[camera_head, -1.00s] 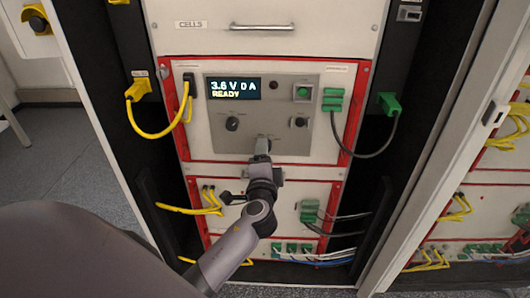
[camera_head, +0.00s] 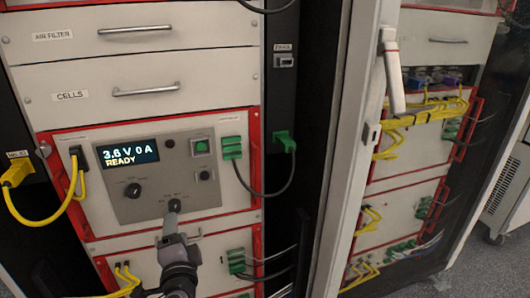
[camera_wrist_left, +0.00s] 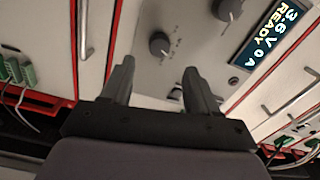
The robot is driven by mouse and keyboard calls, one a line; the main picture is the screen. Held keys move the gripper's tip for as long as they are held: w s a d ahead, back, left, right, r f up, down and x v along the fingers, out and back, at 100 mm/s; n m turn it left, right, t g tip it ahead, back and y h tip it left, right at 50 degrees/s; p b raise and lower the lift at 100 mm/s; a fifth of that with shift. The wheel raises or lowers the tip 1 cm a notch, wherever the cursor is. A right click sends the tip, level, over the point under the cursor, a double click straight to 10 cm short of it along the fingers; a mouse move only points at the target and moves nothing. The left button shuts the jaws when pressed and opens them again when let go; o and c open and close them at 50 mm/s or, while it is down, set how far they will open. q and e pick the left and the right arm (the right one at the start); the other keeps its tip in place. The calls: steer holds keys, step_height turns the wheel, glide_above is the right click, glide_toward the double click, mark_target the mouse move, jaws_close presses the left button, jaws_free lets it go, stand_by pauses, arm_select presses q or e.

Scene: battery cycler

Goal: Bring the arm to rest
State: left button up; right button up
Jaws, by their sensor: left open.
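My left gripper (camera_head: 173,207) reaches up from the bottom of the head view, in front of the lower part of the cycler's control panel (camera_head: 150,209). In the left wrist view its two fingers (camera_wrist_left: 158,85) stand apart with nothing between them. The panel's display (camera_head: 130,154) reads "3.6 V 0 A READY", and it also shows in the left wrist view (camera_wrist_left: 272,33). Dark knobs (camera_head: 133,190) sit below the display. A lower knob is partly hidden behind my gripper in the head view. My right gripper is not in view.
Yellow cables (camera_head: 78,183) hang left of the panel, and a dark cable with green plugs (camera_head: 284,141) loops at its right. Drawers with handles (camera_head: 146,89) are above. An open white door frame (camera_head: 352,130) stands right, beside a second cabinet with yellow cables (camera_head: 425,118).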

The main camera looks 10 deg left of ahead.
arm_select(q)
steer(key=s+d+f+n+g+h+p, duration=0.1)
steer(key=s+d+f+n+h+p, duration=0.1)
steer(key=s, duration=0.4)
steer(key=s+d+f+n+g+h+p, duration=0.2)
steer(key=s+d+f+n+h+p, duration=0.1)
steer(key=s, duration=0.4)
steer(key=s+d+f+n+g+h+p, duration=0.2)
steer(key=s+d+f+h+p, duration=0.2)
steer(key=s+d+h+p, duration=0.1)
steer(key=shift+s+d+f+h, duration=0.35)
steer(key=shift+s+h, duration=0.35)
steer(key=shift+s, duration=0.3)
